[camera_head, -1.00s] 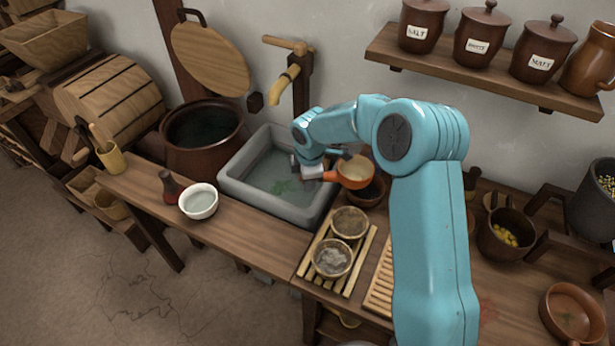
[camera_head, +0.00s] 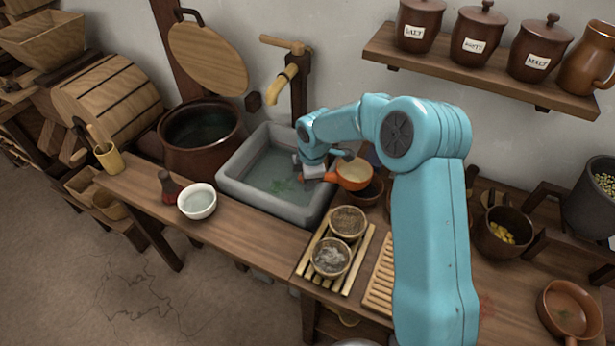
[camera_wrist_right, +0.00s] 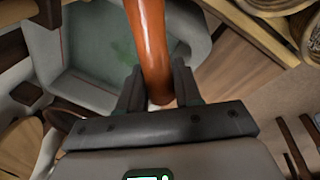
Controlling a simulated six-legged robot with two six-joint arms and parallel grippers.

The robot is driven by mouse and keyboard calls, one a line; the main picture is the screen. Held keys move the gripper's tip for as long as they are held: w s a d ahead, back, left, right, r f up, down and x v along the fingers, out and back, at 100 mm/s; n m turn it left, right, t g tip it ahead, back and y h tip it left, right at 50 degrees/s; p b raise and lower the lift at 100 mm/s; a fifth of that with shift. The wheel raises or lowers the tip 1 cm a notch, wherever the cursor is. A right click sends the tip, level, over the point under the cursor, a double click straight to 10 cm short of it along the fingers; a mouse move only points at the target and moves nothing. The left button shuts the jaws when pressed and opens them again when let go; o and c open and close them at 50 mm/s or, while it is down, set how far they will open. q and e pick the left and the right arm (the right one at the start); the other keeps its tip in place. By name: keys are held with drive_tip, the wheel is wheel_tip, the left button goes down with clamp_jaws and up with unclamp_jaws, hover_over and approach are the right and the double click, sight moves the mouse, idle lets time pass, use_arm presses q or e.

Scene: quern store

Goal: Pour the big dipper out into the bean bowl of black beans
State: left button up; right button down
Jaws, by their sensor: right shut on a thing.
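The big dipper (camera_head: 354,174) is orange-brown outside with a pale inside. It is held over the counter just right of the stone sink and looks roughly level; I cannot tell what is in it. My right gripper (camera_head: 322,174) is shut on its handle, which also shows in the right wrist view (camera_wrist_right: 150,45) between the fingers (camera_wrist_right: 158,92). A dark brown bowl (camera_head: 371,194), seemingly the bean bowl, stands under and slightly right of the dipper. It is partly hidden by the dipper and my arm, and its contents are unclear. My left gripper is out of view.
The grey stone sink (camera_head: 229,186) holds water, with a wooden tap (camera_head: 286,83) above. Two small filled bowls (camera_head: 347,222) (camera_head: 330,257) stand on a slatted rack in front. A white bowl (camera_head: 197,202) is left. A pot with yellow contents (camera_head: 503,233) is right.

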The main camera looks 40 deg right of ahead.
drive_tip(key=shift+r+p, duration=0.45)
drive_tip(key=shift+d+r+t+y+p, duration=0.15)
drive_tip(key=shift+r+t+y+p, duration=0.25)
drive_tip(key=shift+r+y, duration=0.3)
drive_tip(key=shift+r, duration=0.25)
drive_tip(key=shift+d+r+y, duration=0.1)
drive_tip(key=shift+r+y, duration=0.2)
drive_tip(key=shift+r, duration=0.05)
drive_tip(key=shift+r, duration=0.3)
drive_tip(key=shift+s+d+r+t+y, duration=0.15)
drive_tip(key=shift+r+t+y, duration=0.15)
drive_tip(key=shift+y, duration=0.2)
drive_tip(key=shift+d+r, duration=0.1)
drive_tip(key=shift+r, duration=0.15)
drive_tip(key=shift+s+d+r+y, duration=0.15)
drive_tip(key=shift+r+y, duration=0.1)
drive_tip(key=shift+y, duration=0.15)
